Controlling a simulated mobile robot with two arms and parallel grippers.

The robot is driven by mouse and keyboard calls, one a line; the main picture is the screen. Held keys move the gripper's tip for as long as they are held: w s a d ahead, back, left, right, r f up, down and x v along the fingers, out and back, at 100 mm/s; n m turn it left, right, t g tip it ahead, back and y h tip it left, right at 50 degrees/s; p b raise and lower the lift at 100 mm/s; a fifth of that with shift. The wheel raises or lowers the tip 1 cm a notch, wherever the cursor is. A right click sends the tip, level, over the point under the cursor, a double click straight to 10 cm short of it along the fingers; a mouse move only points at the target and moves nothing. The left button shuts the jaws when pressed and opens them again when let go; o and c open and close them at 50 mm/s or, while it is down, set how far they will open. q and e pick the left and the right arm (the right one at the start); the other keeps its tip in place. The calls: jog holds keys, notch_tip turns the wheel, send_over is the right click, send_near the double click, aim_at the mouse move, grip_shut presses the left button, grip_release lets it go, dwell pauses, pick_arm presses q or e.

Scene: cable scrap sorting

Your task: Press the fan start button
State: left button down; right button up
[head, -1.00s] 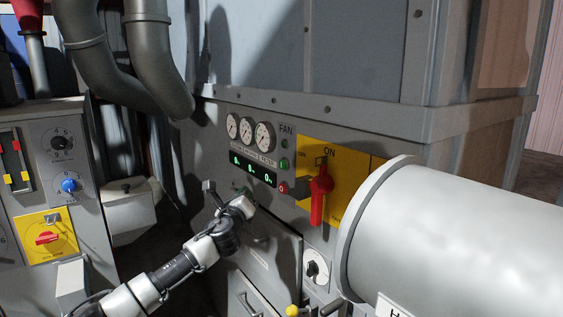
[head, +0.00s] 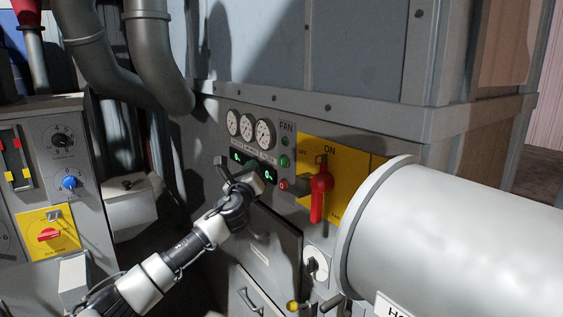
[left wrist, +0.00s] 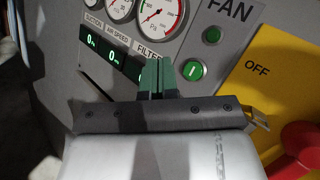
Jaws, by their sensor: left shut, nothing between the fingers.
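The fan panel holds the green start button (head: 284,161), marked "I" in the left wrist view (left wrist: 193,70). A second round green button or lamp (head: 285,141) is above it, under the FAN label. A red button (head: 283,185) is below it. My left gripper (head: 256,170) is shut and empty, in front of the digital display and left of the start button. In the left wrist view its green fingertips (left wrist: 157,68) are together and partly cover the right-hand readout. The start button is just right of them, uncovered; contact with the panel cannot be told. My right gripper is not in view.
A red lever (head: 320,190) on a yellow plate (head: 342,190) sits right of the buttons. A large grey cylinder (head: 450,235) juts out at the right. Gauges (head: 248,127) are above the display. A control cabinet (head: 30,190) stands at the left.

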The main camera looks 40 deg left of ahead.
aim_at(283, 162)
pick_arm(q)
jog(key=w+d, duration=0.1)
jog(key=w, duration=0.4)
jog(key=shift+w+d, duration=0.35)
jog(key=shift+w, duration=0.05)
jog(key=shift+w, duration=0.1)
dwell(1.7)
jog(key=shift+w+d, duration=0.1)
jog(key=shift+w, duration=0.2)
jog(key=shift+w+d, duration=0.15)
jog(key=shift+w, duration=0.25)
dwell(0.7)
jog(key=shift+s, duration=0.15)
jog(key=shift+s+a, duration=0.25)
jog(key=shift+s, duration=0.45)
jog(key=shift+s, duration=0.1)
